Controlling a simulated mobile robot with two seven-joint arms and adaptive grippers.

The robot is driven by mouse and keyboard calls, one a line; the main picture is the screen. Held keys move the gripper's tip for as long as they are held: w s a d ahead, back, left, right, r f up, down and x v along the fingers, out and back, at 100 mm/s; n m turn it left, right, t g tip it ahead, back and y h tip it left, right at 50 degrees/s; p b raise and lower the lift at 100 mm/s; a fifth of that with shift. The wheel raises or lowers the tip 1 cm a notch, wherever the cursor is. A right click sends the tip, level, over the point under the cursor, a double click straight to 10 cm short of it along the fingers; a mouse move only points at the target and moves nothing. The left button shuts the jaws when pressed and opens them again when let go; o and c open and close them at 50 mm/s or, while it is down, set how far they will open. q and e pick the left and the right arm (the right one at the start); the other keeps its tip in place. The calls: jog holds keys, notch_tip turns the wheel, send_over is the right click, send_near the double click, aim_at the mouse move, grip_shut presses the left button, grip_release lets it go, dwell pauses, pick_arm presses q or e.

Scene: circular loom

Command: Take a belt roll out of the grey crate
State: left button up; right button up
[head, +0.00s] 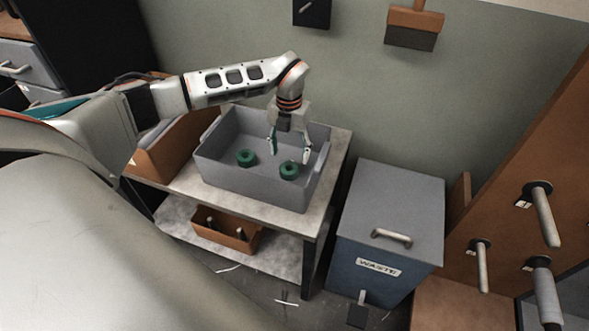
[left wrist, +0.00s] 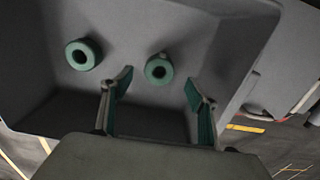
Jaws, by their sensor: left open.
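The grey crate (head: 250,180) stands on a small table. Two green belt rolls lie on its floor: a left one (head: 246,157) and a right one (head: 289,170). My left gripper (head: 291,157) is open and points down into the crate, above and close to the right roll. In the left wrist view my left gripper (left wrist: 158,88) has its fingers spread. One roll (left wrist: 159,69) shows just beyond and between the fingertips, and the other roll (left wrist: 83,54) is further left. Nothing is between the fingers that I can see as held. My right gripper is not in view.
The table (head: 335,160) has a lower shelf with a brown bin (head: 227,234). A brown box (head: 165,150) stands left of the crate. A blue waste bin (head: 385,235) with a grey lid stands at the right. A brown panel with pegs (head: 541,215) rises further right.

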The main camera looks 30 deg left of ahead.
aim_at(289, 167)
pick_arm(q)
jog(key=f, duration=0.4)
jog(key=s+f+b, duration=0.1)
jog(key=f, duration=0.1)
jog(key=shift+d, duration=0.1)
jog(key=shift+w+f, duration=0.15)
jog(key=shift+f, duration=0.25)
jog(key=shift+r, duration=0.1)
jog(key=c, duration=1.2)
